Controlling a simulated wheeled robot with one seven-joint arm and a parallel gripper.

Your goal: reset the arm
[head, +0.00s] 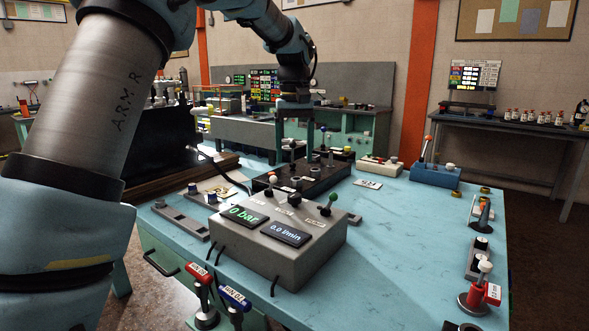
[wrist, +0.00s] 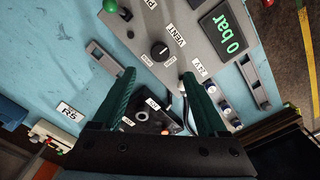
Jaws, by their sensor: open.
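My arm (head: 90,100) reaches from the left and over the teal workbench (head: 400,235). At its end my gripper (head: 295,148) points down above the bench, behind the grey control box (head: 290,250). In the wrist view my gripper (wrist: 159,73) shows two dark green fingers spread apart. Nothing is held between them. The grey control box (wrist: 183,22), with its "0 bar" display and a VENT knob, lies past the fingertips. A dark box with labels (wrist: 150,118) shows between the fingers.
The grey box carries knobs and levers, with a second display reading 0.0 l/min. A black box (head: 322,180) stands behind it. A blue box with a lever (head: 435,175) is at the back right. Red and blue handles (head: 200,275) stand at the front. The bench's right middle is clear.

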